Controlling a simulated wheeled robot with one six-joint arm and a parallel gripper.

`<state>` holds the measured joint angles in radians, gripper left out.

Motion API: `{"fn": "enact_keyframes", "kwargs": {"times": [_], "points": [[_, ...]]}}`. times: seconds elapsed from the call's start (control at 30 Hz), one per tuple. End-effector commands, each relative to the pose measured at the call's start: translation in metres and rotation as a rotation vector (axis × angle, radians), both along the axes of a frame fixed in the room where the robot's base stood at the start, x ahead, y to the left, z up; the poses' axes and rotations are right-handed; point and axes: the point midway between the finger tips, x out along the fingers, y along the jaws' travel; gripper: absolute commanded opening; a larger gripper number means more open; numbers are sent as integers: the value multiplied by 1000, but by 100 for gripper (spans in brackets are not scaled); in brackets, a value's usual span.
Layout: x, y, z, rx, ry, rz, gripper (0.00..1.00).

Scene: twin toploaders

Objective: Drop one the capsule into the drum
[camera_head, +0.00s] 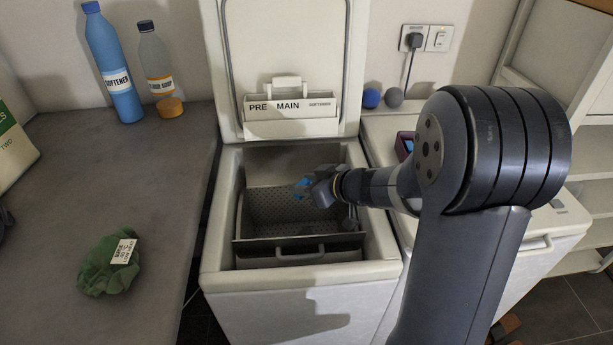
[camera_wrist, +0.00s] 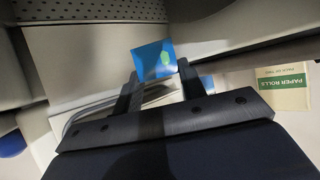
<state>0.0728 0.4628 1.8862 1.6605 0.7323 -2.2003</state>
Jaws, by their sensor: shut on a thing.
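The capsule (camera_wrist: 153,60) is a small blue packet with a green mark, held between the fingertips of my gripper (camera_wrist: 156,76) in the wrist view. In the head view the capsule (camera_head: 303,186) shows as a small blue patch at the tip of my gripper (camera_head: 312,188). My gripper is shut on it, above the open top of the left machine. The drum (camera_head: 285,212) is a grey perforated metal tub inside that machine, and its opening faces up. The capsule appears over the drum; its exact height cannot be told.
The machine's lid (camera_head: 285,60) stands raised at the back, with a PRE/MAIN drawer (camera_head: 290,108). A drum flap with a handle (camera_head: 300,251) lies at the front. A second machine (camera_head: 540,240) stands right. The left counter (camera_head: 165,190) holds bottles and a green cloth (camera_head: 105,268).

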Motion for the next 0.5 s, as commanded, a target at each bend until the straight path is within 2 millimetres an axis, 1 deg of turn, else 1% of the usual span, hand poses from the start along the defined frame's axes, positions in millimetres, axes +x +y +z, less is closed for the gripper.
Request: {"fn": "enact_keyframes", "kwargs": {"times": [0.1,0.37,0.4,0.5], "points": [[0,0,-5,0,0,0,18],[0,0,-6,0,0,0,18],[0,0,-6,0,0,0,41],[0,0,-5,0,0,0,50]]}}
